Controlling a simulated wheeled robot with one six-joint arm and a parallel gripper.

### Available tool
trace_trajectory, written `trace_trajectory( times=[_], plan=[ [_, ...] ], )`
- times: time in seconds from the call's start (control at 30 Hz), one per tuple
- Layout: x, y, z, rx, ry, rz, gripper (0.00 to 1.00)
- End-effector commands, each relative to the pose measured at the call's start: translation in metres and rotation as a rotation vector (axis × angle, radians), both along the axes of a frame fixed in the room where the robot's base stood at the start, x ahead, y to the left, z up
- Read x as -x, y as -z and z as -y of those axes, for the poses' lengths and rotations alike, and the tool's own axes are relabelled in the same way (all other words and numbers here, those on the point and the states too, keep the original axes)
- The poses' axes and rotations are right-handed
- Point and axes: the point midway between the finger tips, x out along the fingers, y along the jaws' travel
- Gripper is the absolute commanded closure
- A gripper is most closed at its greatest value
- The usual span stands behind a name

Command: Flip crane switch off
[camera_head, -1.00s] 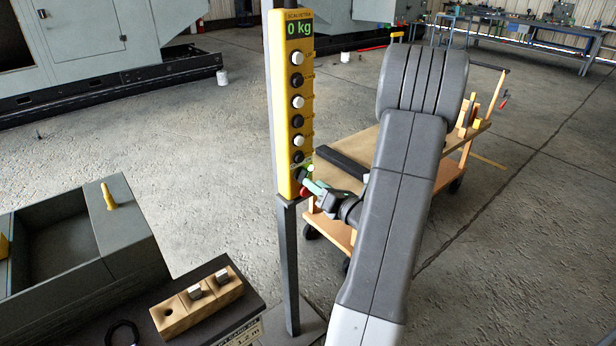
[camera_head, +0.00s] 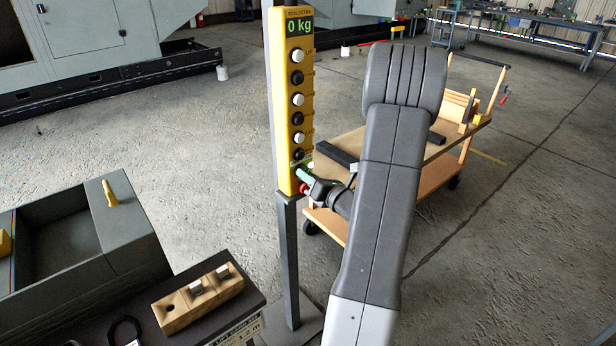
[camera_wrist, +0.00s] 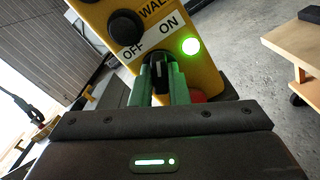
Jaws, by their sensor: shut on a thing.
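The yellow crane control box (camera_head: 297,90) stands upright on a grey post, with a "0 kg" display at its top. Near its bottom is a black rotary switch (camera_wrist: 160,72) between the OFF and ON labels, seen in the wrist view. A green lamp (camera_wrist: 190,46) right of ON is lit. My gripper (camera_head: 303,178) is at the bottom of the box; its green fingers (camera_wrist: 161,82) are shut on the switch knob, one each side. The knob's white mark points roughly upward, between the labels. A red part (camera_wrist: 197,96) shows partly behind the right finger.
Several black and white buttons (camera_head: 297,99) line the box above the switch. A wooden cart (camera_head: 425,180) stands behind my arm. A dark bench with a wooden block (camera_head: 200,300) and a grey bin (camera_head: 65,240) are at lower left. Open concrete floor lies behind.

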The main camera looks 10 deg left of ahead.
Motion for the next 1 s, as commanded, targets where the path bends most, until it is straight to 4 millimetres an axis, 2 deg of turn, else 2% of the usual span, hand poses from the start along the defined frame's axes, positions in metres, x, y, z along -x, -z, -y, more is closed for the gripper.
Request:
trace_trajectory(
  times=[0.37,1.0],
  plan=[
    [-0.0002,0.0045,0.0003,0.073,0.001,0.096,1.00],
    [0.0004,0.0069,-0.0001,0.427,0.001,0.550,1.00]
  ],
)
